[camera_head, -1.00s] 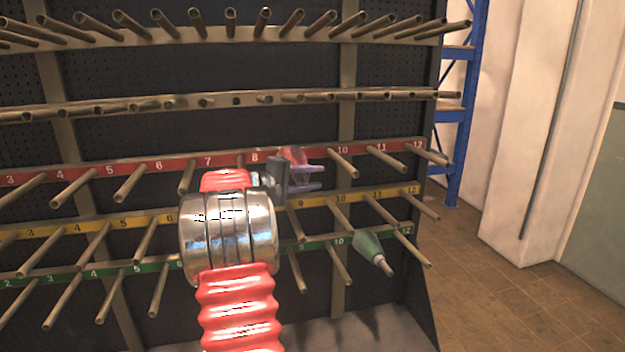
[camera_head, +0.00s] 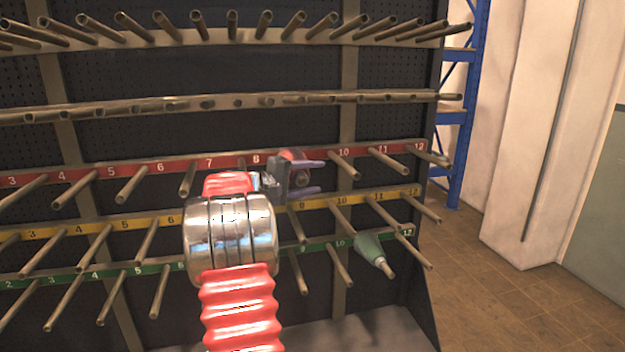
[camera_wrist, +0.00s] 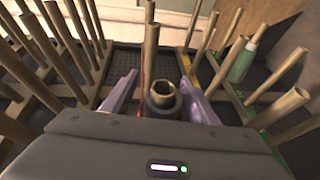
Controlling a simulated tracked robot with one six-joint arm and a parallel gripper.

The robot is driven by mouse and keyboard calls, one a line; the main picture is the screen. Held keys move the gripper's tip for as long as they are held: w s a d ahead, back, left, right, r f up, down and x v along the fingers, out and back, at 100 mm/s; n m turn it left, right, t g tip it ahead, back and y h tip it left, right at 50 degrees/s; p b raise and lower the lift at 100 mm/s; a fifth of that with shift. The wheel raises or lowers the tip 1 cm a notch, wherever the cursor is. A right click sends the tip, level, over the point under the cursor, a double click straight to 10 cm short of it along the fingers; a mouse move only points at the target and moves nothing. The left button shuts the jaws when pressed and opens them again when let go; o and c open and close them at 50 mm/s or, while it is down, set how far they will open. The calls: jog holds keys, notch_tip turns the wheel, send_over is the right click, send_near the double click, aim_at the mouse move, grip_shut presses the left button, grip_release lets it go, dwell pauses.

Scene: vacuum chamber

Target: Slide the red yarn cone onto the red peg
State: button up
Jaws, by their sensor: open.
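The red yarn cone (camera_head: 287,154) is at the red row in the head view, around where peg 9 would be, between labels 8 and 10. It is partly hidden by my gripper (camera_head: 312,176). My gripper is open, with one purple finger above and one below the cone's dark round end. In the wrist view, a hollow peg end (camera_wrist: 163,88) shows inside a dark round collar between the spread fingers of my gripper (camera_wrist: 159,85). There are gaps beside both fingers. The red strip (camera_head: 130,168) carries the red row's numbered pegs.
A green cone (camera_head: 368,248) sits on a peg of the green row, lower right; it also shows in the wrist view (camera_wrist: 243,62). Pegs of the red, yellow and green rows stick out close around my gripper. A blue shelf (camera_head: 455,120) stands right of the rack.

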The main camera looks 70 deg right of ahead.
jog(key=shift+a, duration=0.15)
jog(key=s+a, duration=0.8)
jog(key=a, duration=0.6)
jog(key=shift+s+r, duration=0.2)
jog(key=shift+r, duration=0.05)
dwell(1.4)
